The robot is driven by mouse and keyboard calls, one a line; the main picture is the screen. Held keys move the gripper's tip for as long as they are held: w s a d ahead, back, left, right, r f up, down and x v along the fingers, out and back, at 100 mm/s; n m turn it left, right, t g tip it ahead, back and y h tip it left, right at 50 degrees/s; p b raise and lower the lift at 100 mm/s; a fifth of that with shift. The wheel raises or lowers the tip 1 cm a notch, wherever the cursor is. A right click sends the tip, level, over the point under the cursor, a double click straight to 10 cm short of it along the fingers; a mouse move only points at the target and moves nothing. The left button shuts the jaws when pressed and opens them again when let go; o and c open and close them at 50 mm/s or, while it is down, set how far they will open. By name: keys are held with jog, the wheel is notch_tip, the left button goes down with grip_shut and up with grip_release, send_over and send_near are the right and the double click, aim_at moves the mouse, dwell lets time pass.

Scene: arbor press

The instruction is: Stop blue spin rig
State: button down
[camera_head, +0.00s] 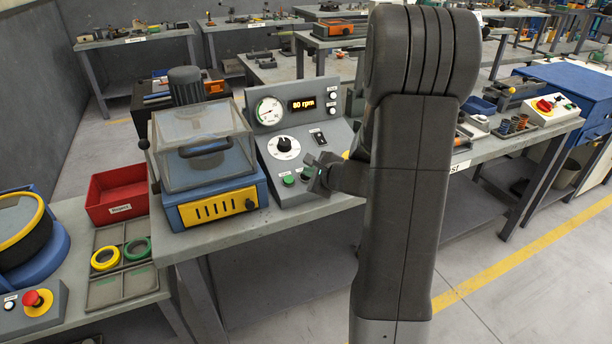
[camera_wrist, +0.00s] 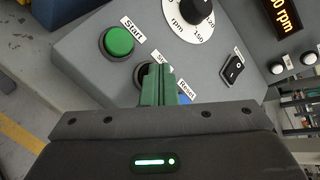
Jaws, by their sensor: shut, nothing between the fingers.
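The blue spin rig (camera_head: 208,170) stands on a bench with its clear lid closed. Its grey control panel (camera_head: 268,143) has a gauge, a dial and a lit display (camera_head: 302,104) that appears to read 80 rpm. In the wrist view, a green Start button (camera_wrist: 119,41) is left of my gripper (camera_wrist: 159,72). A dark button (camera_wrist: 140,74) under a partly covered label, seemingly Stop, is mostly hidden behind my fingers. The blue Reset button (camera_wrist: 183,99) shows just right of them. My gripper is shut and empty, its tips over the dark button; I cannot tell whether they touch.
A black rocker switch (camera_wrist: 233,69) and the rpm dial (camera_wrist: 189,14) are close by on the panel. A red bin (camera_head: 117,194) and a tray with rings (camera_head: 122,290) stand left of the rig. A red emergency button (camera_head: 38,298) is at lower left.

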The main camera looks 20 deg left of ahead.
dwell(0.4)
jog(key=shift+s+d+r+p, duration=0.1)
jog(key=shift+d+r+p, duration=0.05)
jog(key=shift+r+p, duration=0.2)
jog(key=shift+s+d+r+p, duration=0.1)
jog(key=shift+r+p, duration=0.1)
jog(key=shift+r, duration=0.25)
jog(key=shift+s+d+r+p, duration=0.2)
jog(key=shift+r+p, duration=0.35)
jog(key=shift+r, duration=0.25)
jog(key=shift+s+d+r+p, duration=0.15)
jog(key=shift+r+p, duration=0.35)
jog(key=shift+r, duration=0.3)
jog(key=shift+s+d+r+p, duration=0.2)
jog(key=shift+r+p, duration=0.35)
jog(key=shift+r, duration=0.25)
jog(key=shift+f, duration=0.15)
jog(key=shift+w+a+f+b, duration=0.1)
jog(key=shift+w+f+b, duration=0.05)
jog(key=shift+f+b, duration=0.35)
jog(key=shift+w+a+f+b, duration=0.1)
jog(key=shift+f+b, duration=0.25)
jog(key=shift+f, duration=0.15)
jog(key=shift+r+p, duration=0.25)
jog(key=shift+p, duration=1.3)
